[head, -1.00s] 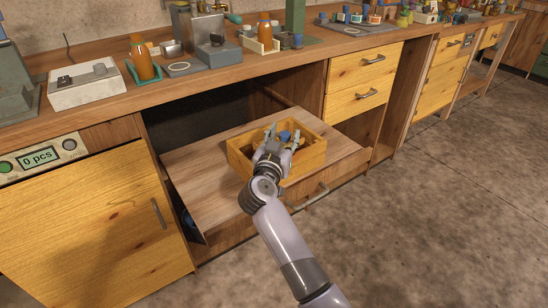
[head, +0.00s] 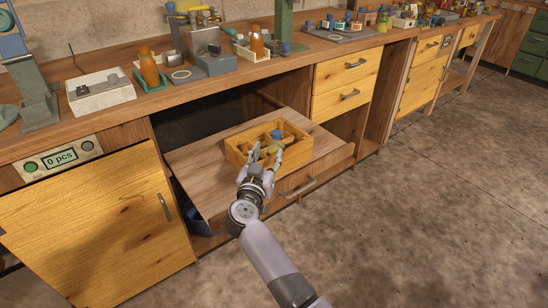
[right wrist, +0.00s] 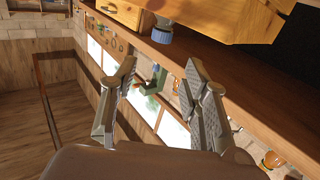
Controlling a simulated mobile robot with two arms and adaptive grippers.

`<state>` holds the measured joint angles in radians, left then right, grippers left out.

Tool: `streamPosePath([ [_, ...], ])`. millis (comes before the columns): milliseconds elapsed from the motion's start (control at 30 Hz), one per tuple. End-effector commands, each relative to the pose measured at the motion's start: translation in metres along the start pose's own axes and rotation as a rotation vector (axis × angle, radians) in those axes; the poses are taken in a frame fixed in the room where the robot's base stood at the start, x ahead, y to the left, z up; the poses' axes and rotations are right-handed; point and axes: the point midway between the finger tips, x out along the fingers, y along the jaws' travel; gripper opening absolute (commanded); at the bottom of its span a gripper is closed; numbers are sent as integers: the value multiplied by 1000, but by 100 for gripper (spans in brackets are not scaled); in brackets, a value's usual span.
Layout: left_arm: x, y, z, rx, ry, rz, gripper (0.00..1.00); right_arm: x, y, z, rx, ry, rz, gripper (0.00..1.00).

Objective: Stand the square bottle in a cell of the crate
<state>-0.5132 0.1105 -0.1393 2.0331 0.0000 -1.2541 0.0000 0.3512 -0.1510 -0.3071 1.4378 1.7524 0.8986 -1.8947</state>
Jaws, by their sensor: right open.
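The wooden crate (head: 236,154) with its divided cells sits on a pulled-out drawer board. The cap also shows in the right wrist view (right wrist: 162,37), beyond the fingertips, by the crate's wooden wall (right wrist: 225,18). My right gripper (head: 262,163) is at the crate's front side. Its fingers are spread, with nothing between them in the right wrist view (right wrist: 162,70). My left gripper is not in view.
The drawer board (head: 200,170) has bare room left of the crate. The worktop (head: 220,82) above holds an orange bottle (head: 149,68) in a green holder, a grey device (head: 205,50) and a white box (head: 100,90). A closed cupboard door (head: 90,215) stands at the left.

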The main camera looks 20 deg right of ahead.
Motion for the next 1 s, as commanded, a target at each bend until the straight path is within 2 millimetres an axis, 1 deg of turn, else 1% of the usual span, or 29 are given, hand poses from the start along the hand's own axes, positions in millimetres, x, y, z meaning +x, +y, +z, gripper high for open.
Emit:
streamPosePath([
  [167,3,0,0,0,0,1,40,-1,0,0,2,5,-5,42],
  [267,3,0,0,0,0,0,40,-5,-1,-2,18,57,-54,42],
  [367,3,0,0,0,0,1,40,-21,-7,-6,45,158,-189,42],
  [400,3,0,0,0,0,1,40,-32,-13,-6,53,194,-273,42],
  [467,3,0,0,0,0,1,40,-54,-23,2,51,223,-422,42],
  [500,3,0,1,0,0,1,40,-72,-30,12,42,218,-527,42],
  [567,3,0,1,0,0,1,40,-101,-38,35,13,171,-682,42],
  [600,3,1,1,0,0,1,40,-121,-40,55,-12,114,-776,42],
  [667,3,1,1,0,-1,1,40,-152,-38,92,-63,-9,-897,42],
  [700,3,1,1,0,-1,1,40,-173,-31,120,-101,-112,-959,42],
  [733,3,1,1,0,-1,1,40,-188,-22,142,-132,-201,-995,42],
  [767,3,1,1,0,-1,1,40,-203,-11,164,-166,-296,-1018,42],
  [800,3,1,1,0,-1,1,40,-223,9,194,-213,-430,-1029,42],
  [867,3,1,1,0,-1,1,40,-249,44,232,-278,-627,-1007,42],
  [900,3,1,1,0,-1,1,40,-264,70,252,-320,-746,-971,42],
  [967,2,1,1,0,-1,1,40,-282,109,275,-373,-901,-896,42],
  [1000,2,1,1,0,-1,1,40,-292,133,286,-403,-986,-839,42],
])
